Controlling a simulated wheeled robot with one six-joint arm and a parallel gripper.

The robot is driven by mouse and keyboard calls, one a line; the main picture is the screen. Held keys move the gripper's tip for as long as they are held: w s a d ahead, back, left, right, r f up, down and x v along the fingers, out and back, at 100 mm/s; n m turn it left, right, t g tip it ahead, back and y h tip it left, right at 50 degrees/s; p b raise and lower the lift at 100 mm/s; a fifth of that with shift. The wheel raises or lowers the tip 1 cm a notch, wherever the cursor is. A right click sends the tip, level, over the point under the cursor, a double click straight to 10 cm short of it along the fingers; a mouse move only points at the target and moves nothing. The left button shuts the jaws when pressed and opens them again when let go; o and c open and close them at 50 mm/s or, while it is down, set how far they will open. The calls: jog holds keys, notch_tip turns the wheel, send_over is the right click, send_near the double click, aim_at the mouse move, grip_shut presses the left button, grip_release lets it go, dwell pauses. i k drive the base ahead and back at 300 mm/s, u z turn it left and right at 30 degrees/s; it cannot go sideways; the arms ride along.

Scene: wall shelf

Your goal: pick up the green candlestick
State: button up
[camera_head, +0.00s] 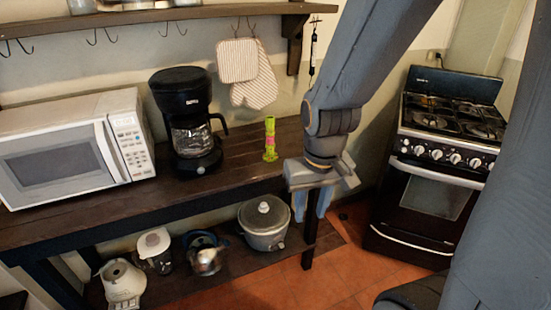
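The green candlestick (270,140) stands upright on the dark wooden counter, right of the coffee maker. It is bright green with a pinkish band around its middle. My gripper (311,208) hangs to the right of it and lower in the picture, by the counter's right end. Its bluish fingers point down with a gap between them, and nothing shows in the gap. The gripper and candlestick are apart. No part of the candlestick is hidden by my arm.
A black coffee maker (187,120) and a white microwave (72,148) stand on the counter (235,168). Oven mitts (247,70) hang above the candlestick. A lower shelf holds a lidded cooker (264,222) and a kettle (204,255). A stove (438,165) stands right.

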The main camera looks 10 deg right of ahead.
aim_at(270, 156)
jog(key=z, duration=0.5)
jog(key=i, duration=1.15)
jog(key=u, duration=0.3)
